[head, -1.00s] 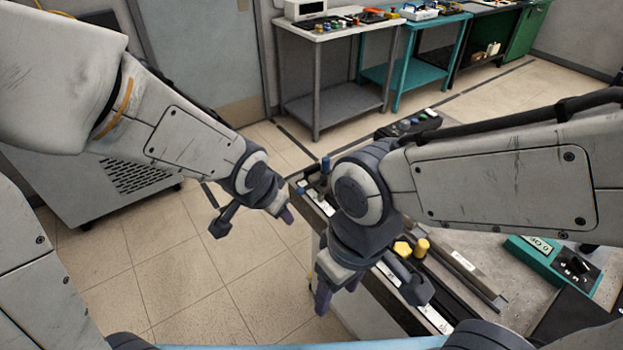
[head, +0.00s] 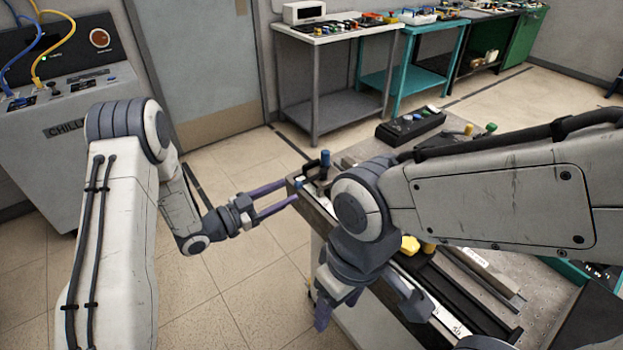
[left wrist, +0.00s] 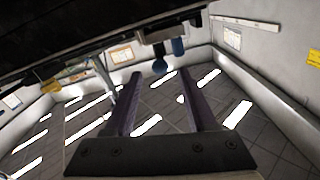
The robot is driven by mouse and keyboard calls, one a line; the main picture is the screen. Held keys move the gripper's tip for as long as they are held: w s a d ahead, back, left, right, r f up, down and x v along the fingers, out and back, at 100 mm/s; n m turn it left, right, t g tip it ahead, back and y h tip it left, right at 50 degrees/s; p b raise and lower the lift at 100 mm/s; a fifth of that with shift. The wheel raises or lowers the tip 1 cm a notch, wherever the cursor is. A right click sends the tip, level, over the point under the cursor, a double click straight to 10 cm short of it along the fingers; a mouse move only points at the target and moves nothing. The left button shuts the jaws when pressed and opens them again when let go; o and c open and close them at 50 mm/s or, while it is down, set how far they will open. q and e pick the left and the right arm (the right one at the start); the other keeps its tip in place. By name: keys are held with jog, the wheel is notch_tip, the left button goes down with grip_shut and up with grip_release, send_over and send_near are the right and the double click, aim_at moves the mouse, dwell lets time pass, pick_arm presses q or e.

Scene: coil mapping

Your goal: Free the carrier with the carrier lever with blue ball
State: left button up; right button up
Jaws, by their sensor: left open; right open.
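A blue-topped lever (head: 325,158) stands upright at the far left end of the rail bench, beside a dark bracket (head: 309,171). In the left wrist view, a blue ball (left wrist: 159,67) hangs from a dark part near the fingertips, with another blue knob (left wrist: 178,47) beside it; that view looks upside down. I cannot tell which part is the carrier. My left gripper (head: 291,191) is open and empty, its fingers pointing right toward the bench end, just short of the lever. My right gripper (head: 368,312) is open over the bench's front edge; my right arm hides part of the rail.
A yellow knob (head: 410,245) sits on the bench near my right gripper. A long dark bar (head: 470,290) lies along the bench top. A black button box (head: 410,126) stands at the back. The chiller cabinet (head: 70,115) is at the left. The floor left of the bench is clear.

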aim_at(320, 176)
pick_arm(q)
jog(key=p+x, duration=0.1)
jog(key=x, duration=0.8)
jog(key=shift+w+d, duration=0.1)
jog(key=shift+d, duration=0.15)
grip_shut()
dwell(1.0)
